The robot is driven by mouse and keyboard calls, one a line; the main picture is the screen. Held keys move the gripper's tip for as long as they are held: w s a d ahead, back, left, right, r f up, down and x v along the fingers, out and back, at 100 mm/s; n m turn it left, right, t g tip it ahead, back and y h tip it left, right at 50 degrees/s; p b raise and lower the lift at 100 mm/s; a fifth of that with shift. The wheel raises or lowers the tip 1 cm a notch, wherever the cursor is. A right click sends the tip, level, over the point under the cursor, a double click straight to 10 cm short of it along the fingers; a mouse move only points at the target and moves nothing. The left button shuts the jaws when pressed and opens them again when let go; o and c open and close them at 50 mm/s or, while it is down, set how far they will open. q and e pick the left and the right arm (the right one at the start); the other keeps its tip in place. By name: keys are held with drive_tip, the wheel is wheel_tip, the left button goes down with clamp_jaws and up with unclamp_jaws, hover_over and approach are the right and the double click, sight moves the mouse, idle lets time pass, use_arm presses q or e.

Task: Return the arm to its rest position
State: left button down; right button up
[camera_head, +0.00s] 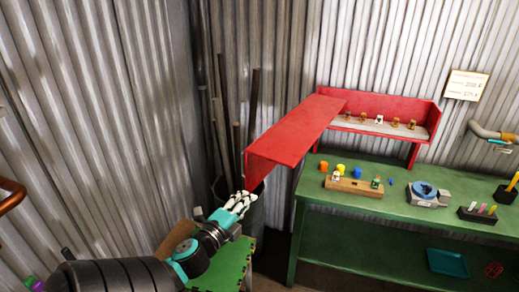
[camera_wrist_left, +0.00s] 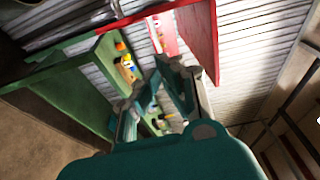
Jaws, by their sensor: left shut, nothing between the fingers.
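My left arm (camera_head: 120,272) comes in from the lower left in the head view. Its gripper (camera_head: 240,202) is in front of a dark bin, below the red cabinet's open door. In the left wrist view the gripper (camera_wrist_left: 172,88) is shut and empty, with the green bench and red cabinet beyond it. It appears apart from the door. My right gripper is not in view.
A red cabinet (camera_head: 388,104) with small figures stands above the green bench (camera_head: 345,207). Its red door (camera_head: 293,135) juts out toward the left. A wooden block (camera_head: 353,186) and a blue-topped device (camera_head: 424,191) sit on the bench. Tall poles (camera_head: 253,100) stand in the bin.

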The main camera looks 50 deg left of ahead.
use_arm(q)
drive_tip(key=s+d+f+n+g+h, duration=0.1)
drive_tip(key=s+d+f+n+g, duration=0.15)
drive_tip(key=f, duration=0.95)
drive_tip(key=s+d+f+n+g+b, duration=0.1)
drive_tip(key=s+f+n+g, duration=0.2)
drive_tip(key=f, duration=1)
drive_tip(key=s+d+f+n+g+h, duration=0.1)
drive_tip(key=s+d+f+n+g, duration=0.15)
drive_tip(key=f, duration=0.95)
drive_tip(key=s+d+f+n+g+h, duration=0.1)
drive_tip(key=s+d+f+g, duration=0.3)
drive_tip(key=s+d+f, duration=0.5)
drive_tip(key=s+d+f+n+g+h, duration=0.2)
drive_tip(key=s+d+f+n+g, duration=0.1)
drive_tip(key=s+d+f, duration=0.7)
drive_tip(key=s+f+g, duration=0.1)
drive_tip(key=s+f, duration=0.2)
drive_tip(key=s, duration=0.2)
drive_tip(key=shift+s+f+h+b, duration=0.3)
drive_tip(key=shift+f+b, duration=0.05)
drive_tip(key=shift+b, duration=0.05)
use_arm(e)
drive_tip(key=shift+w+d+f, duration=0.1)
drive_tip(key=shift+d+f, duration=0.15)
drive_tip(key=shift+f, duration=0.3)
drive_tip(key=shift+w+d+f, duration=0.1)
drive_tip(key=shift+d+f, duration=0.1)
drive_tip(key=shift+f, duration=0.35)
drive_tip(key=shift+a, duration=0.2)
